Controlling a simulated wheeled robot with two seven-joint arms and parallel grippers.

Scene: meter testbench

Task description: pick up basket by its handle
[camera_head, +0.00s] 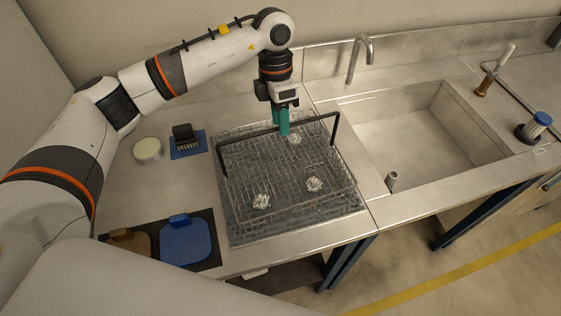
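The wire basket (240,187) sits on a dark mat on the steel bench, left of the sink, with several small shiny clumps inside it. Its black handle (247,132) stands raised across the basket. My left gripper (284,128) points down over the far part of the basket, with its green fingers at the middle of the handle bar. The fingers overlap the bar in this view. I cannot tell whether they are closed on it. My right gripper is not in view.
A sink (425,135) with a tap (358,58) lies to the right. A blue pad with a black block (184,133) and a round white-topped container (148,150) stand left of the basket. A blue-lidded item (187,240) and a brown one (131,241) lie at the front left.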

